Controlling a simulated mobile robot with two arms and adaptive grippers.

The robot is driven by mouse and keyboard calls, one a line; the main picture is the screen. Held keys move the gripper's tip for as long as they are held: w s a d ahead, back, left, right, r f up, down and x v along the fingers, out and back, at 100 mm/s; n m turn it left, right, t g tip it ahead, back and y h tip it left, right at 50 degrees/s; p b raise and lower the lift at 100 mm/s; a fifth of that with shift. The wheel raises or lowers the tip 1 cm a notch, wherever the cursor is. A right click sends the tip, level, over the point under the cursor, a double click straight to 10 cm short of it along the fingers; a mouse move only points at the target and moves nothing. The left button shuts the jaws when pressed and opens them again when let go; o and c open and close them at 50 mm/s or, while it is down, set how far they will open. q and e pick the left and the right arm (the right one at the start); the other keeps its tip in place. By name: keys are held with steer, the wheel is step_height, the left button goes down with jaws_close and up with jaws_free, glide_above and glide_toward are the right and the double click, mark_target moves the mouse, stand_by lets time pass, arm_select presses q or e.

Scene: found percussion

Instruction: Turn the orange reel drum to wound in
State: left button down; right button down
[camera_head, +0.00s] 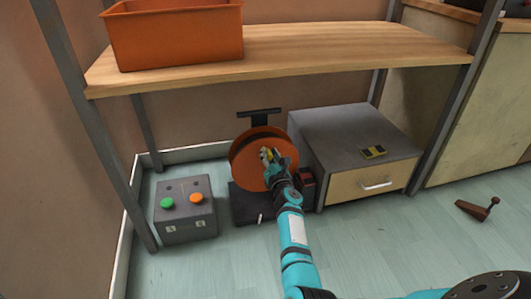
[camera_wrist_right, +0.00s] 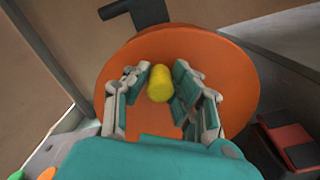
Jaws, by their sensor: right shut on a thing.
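The orange reel drum (camera_head: 252,172) stands on a dark base on the floor, under the wooden shelf. Its round face also fills much of the right wrist view (camera_wrist_right: 235,75). A yellow knob (camera_wrist_right: 160,76) sticks out from the face. My right gripper (camera_head: 268,155) is at the drum face with its fingers on either side of the knob, shut on it. The gripper and arm cover part of the face and the base. I see no mark that tells how far the reel is wound. My left gripper is not in view.
A grey box with a green button and an orange button (camera_head: 196,198) stands left of the drum. A grey drawer cabinet (camera_head: 325,135) stands close on the right. The shelf (camera_head: 330,50) overhangs with an orange bin (camera_head: 178,38). A brown pedal-like thing (camera_head: 472,210) lies on open floor.

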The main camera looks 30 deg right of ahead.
steer(key=shift+d, duration=0.2)
steer(key=c, duration=1.1)
jaws_free()
steer(key=shift+f, duration=0.1)
